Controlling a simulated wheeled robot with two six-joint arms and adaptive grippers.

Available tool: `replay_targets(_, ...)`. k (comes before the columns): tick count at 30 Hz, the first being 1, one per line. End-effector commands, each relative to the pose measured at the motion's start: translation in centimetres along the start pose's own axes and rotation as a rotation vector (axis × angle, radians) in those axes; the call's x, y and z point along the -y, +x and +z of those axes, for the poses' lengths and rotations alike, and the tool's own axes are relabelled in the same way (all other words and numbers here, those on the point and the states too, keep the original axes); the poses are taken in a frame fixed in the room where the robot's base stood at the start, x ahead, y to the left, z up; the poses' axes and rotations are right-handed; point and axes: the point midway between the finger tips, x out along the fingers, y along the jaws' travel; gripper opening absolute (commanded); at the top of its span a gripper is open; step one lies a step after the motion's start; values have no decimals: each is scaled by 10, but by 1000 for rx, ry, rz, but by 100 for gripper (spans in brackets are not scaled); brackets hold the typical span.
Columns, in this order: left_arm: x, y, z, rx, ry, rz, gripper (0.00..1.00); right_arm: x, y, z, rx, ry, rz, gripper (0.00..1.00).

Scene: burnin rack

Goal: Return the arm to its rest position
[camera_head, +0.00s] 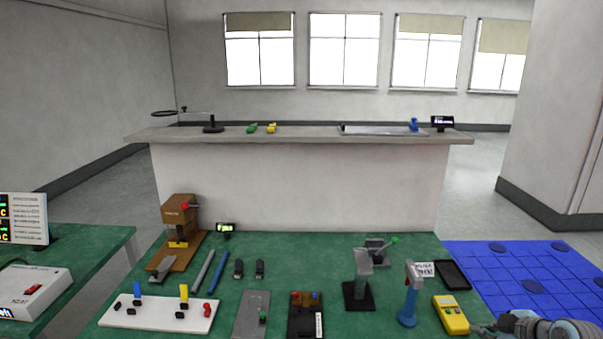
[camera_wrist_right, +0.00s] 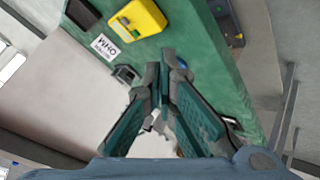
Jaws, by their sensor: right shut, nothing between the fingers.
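My right arm shows at the lower right corner of the head view, with its gripper (camera_head: 484,328) beside the right end of the green bench (camera_head: 345,247). In the right wrist view the two fingers of my right gripper (camera_wrist_right: 161,78) meet at their tips. The gripper is shut and holds nothing. It is apart from the yellow meter (camera_head: 451,314), which lies flat on the bench and also shows in the wrist view (camera_wrist_right: 138,20). My left gripper is out of view.
A blue-handled stand (camera_head: 409,300), a black tray (camera_head: 453,275) and a small white sign (camera_head: 424,269) are at the bench's right end. A white board with coloured pegs (camera_head: 160,314) is at left. Blue floor matting (camera_head: 510,268) lies beyond the right edge.

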Motion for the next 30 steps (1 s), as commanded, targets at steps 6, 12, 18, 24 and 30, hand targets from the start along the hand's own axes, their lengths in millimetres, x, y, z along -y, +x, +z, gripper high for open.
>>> replay_targets(6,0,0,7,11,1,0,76,-25,4,5,0,190,116,0)
replay_targets(12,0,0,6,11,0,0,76,-36,22,43,44,404,252,0)
replay_targets(18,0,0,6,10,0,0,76,10,57,102,122,585,316,0)
replay_targets(24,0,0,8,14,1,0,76,114,90,170,231,720,313,0)
replay_targets(30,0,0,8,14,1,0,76,310,94,243,407,807,195,0)
